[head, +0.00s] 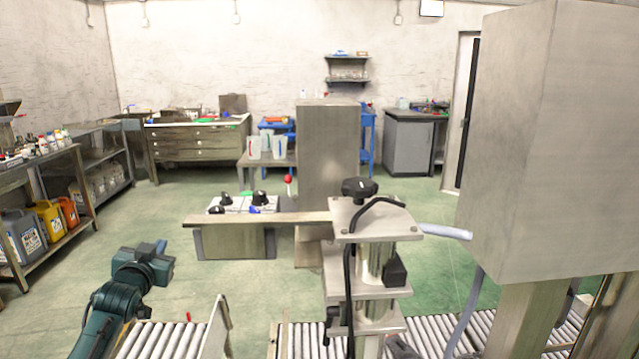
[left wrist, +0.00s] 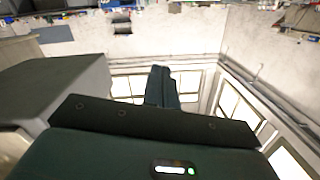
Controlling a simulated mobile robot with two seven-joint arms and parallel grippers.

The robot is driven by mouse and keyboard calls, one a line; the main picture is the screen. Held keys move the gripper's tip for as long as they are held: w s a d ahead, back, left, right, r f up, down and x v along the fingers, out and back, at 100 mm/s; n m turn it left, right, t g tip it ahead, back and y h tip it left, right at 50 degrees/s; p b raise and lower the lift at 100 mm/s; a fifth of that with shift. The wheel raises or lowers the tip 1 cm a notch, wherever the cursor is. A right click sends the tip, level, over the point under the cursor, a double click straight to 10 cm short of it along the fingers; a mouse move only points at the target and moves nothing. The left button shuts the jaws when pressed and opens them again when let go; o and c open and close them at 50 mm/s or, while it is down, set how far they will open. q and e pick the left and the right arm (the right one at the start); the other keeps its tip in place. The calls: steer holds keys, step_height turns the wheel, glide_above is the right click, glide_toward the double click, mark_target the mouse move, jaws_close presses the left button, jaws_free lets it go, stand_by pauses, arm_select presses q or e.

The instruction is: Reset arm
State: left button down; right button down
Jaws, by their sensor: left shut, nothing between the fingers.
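My left arm, dark teal, comes in at the lower left of the head view. Its left gripper (head: 160,248) is held up in the air to the left of the workbench and above the roller conveyor. In the left wrist view the two fingers (left wrist: 162,86) are together, with nothing seen between them. It touches nothing that I can see. My right gripper does not show in either view.
A roller conveyor (head: 150,342) runs along the bottom. A metal machine (head: 375,245) with a black knob stands front centre, and a large grey cabinet (head: 505,140) at the right. A control panel (head: 245,203) is at centre. Shelves (head: 84,205) line the left wall; green floor lies between.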

arm_select(q)
steer(key=s+d+f+m+g+h, duration=0.1)
steer(key=s+d+f+g+h, duration=0.1)
steer(key=s+d+f, duration=0.55)
steer(key=s+d+f+m+g+h, duration=0.1)
steer(key=s+d+f, duration=0.3)
steer(key=s+f, duration=0.6)
steer(key=s+d+f+g, duration=0.1)
steer(key=s+d+f, duration=0.2)
steer(key=s, duration=0.4)
steer(key=s+d+f+g+h, duration=0.1)
steer(key=s+d+f, duration=0.1)
steer(key=s, duration=0.5)
steer(key=s+d+f+g+h, duration=0.1)
steer(key=s+d+f, duration=0.2)
steer(key=s, duration=0.5)
steer(key=shift+d+f+n+g, duration=0.3)
steer(key=shift+d+f+n, duration=0.1)
steer(key=shift+d, duration=0.5)
